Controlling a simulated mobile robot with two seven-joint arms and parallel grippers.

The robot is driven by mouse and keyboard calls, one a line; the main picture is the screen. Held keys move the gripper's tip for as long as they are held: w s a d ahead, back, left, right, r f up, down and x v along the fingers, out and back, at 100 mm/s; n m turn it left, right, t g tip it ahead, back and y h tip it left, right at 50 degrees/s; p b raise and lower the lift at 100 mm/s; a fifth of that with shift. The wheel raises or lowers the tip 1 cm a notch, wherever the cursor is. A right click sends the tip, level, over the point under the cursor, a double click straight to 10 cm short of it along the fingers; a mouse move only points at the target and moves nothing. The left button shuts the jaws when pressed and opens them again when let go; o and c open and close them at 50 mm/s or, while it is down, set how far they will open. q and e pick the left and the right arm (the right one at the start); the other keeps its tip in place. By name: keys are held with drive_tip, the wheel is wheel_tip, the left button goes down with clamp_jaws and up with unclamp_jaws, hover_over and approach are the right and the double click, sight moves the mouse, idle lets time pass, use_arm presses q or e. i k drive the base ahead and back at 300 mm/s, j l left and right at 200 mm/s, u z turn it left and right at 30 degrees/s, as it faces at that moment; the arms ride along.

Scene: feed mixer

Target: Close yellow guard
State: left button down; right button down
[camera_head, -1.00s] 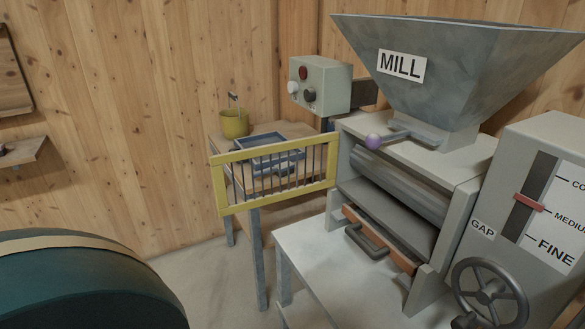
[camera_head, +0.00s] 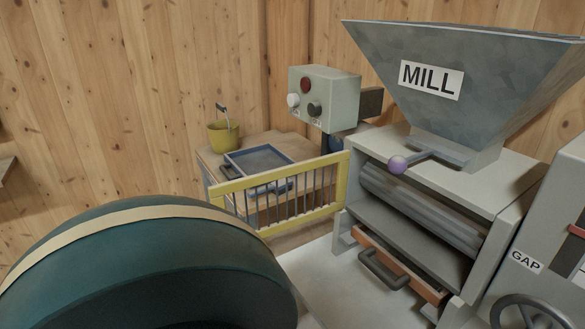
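The yellow guard (camera_head: 300,224) is a yellow frame with dark vertical bars. It stands swung out to the left from the left front side of the mill (camera_head: 443,160), so the rollers (camera_head: 420,206) are uncovered. Neither of my grippers shows in the view.
The dark green rounded body (camera_head: 150,275) with a tan band fills the lower left. A small table (camera_head: 212,158) behind the guard holds a yellow bucket (camera_head: 223,137) and a blue-grey tray (camera_head: 232,162). A control box (camera_head: 340,92) stands behind. An orange drawer (camera_head: 425,287) sits below the rollers.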

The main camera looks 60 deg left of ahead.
sight(217, 193)
drive_tip(key=j+z, duration=0.15)
drive_tip(key=j, duration=0.4)
drive_tip(key=k+j+z, duration=0.2)
drive_tip(key=j, duration=0.3)
drive_tip(key=k+j, duration=0.1)
drive_tip(key=j, duration=0.3)
drive_tip(key=k+j, duration=0.1)
drive_tip(key=j, duration=0.35)
drive_tip(key=k+j+z, duration=0.1)
drive_tip(key=j, duration=0.3)
drive_tip(key=k+j, duration=0.1)
drive_tip(key=j, duration=0.35)
drive_tip(key=k+j, duration=0.1)
drive_tip(key=j, duration=0.3)
